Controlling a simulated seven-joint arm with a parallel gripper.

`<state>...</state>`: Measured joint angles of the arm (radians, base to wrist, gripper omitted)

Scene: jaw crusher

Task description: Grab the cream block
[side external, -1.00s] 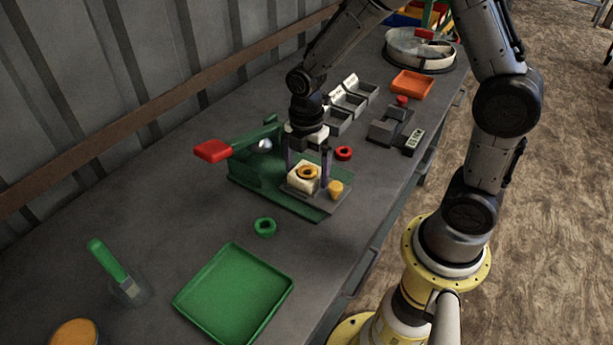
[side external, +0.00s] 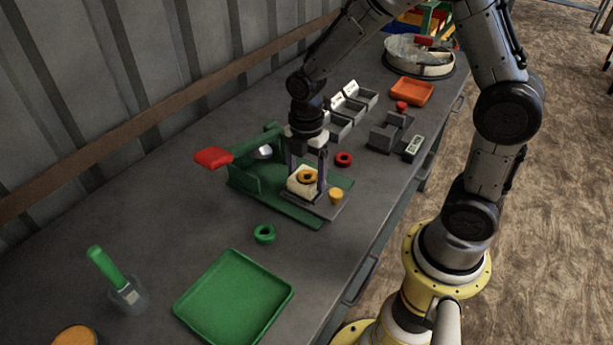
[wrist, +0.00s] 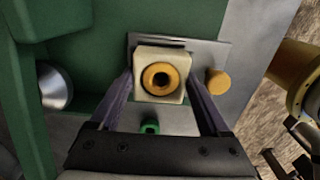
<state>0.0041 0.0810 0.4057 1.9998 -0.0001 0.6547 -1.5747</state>
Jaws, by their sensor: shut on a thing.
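The cream block (side external: 299,187) sits on the grey plate of the green jaw crusher (side external: 262,181), with an orange ring (side external: 307,177) on its top. In the wrist view the cream block (wrist: 147,60) stands between my two fingers, with the orange ring (wrist: 160,78) facing the camera. My gripper (side external: 306,176) points down over the crusher and is shut on the block, one finger on each side. It also shows in the wrist view (wrist: 160,90). The block appears to rest at plate level; its underside is hidden.
A small orange knob (side external: 336,195) stands close beside the block on the plate. The crusher's red-handled lever (side external: 213,158) rises to the left. A red ring (side external: 344,159), a green ring (side external: 265,234) and an empty green tray (side external: 234,300) lie nearby. Grey bins (side external: 352,107) stand behind.

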